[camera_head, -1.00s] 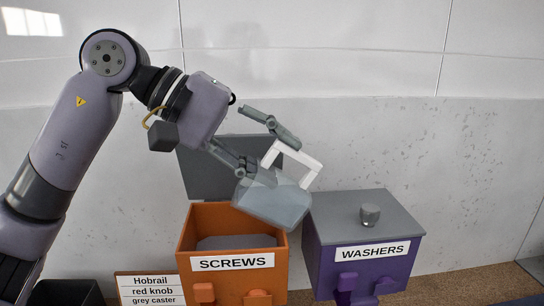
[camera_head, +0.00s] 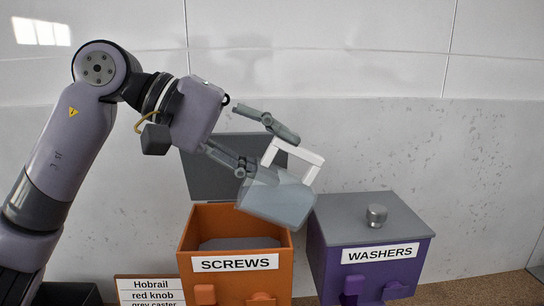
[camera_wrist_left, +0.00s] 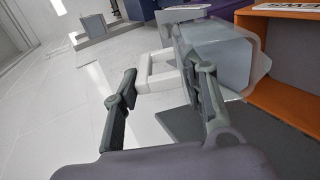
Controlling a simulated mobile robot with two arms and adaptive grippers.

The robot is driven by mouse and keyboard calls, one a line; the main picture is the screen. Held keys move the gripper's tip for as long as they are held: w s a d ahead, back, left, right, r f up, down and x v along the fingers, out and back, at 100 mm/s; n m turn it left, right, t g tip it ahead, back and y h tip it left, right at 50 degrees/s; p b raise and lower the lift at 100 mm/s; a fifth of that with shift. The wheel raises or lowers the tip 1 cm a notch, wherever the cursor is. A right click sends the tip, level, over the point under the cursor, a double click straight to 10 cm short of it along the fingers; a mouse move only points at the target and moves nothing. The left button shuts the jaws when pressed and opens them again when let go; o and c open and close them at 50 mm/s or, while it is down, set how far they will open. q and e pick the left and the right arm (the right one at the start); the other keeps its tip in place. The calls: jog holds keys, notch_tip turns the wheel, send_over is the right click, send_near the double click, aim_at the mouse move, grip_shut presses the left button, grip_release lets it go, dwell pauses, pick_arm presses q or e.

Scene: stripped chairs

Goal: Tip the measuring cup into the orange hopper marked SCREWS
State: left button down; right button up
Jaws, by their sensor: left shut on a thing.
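The measuring cup (camera_head: 275,199) is a clear vessel with a white handle (camera_head: 308,160). It is tilted above the right side of the orange hopper marked SCREWS (camera_head: 235,285), whose grey lid (camera_head: 215,170) stands open behind. Grey contents show inside the hopper. My left gripper (camera_head: 262,150) is shut on the cup, near its handle and wall. In the left wrist view, the cup (camera_wrist_left: 228,55) sits beyond the fingers (camera_wrist_left: 165,85), next to the orange hopper wall (camera_wrist_left: 282,85). Whether anything is inside the cup I cannot tell. My right gripper is not in view.
A purple hopper marked WASHERS (camera_head: 372,265), its grey lid shut with a round knob (camera_head: 376,215), stands close on the right. A label card reading Hobrail, red knob, grey caster (camera_head: 150,288) stands at lower left. A pale wall rises behind.

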pick_arm(q)
jog(key=shift+a, duration=0.1)
dwell(0.4)
jog(key=shift+a+f+h+b, duration=0.2)
jog(key=shift+a+h+b, duration=0.35)
jog(key=shift+b, duration=0.75)
jog(key=shift+d, duration=0.15)
jog(key=shift+a+f+h+b, duration=0.25)
jog(key=shift+h+b, duration=0.2)
jog(key=shift+b, duration=0.5)
jog(key=shift+a+b, duration=0.2)
jog(key=shift+b, duration=0.2)
jog(key=shift+h, duration=0.3)
jog(key=shift+a+f+b, duration=0.1)
jog(key=shift+f+b, duration=0.05)
jog(key=shift+b, duration=0.3)
jog(key=shift+a+f+h+b, duration=0.15)
jog(key=shift+a+h+b, duration=0.3)
jog(key=shift+b, duration=0.5)
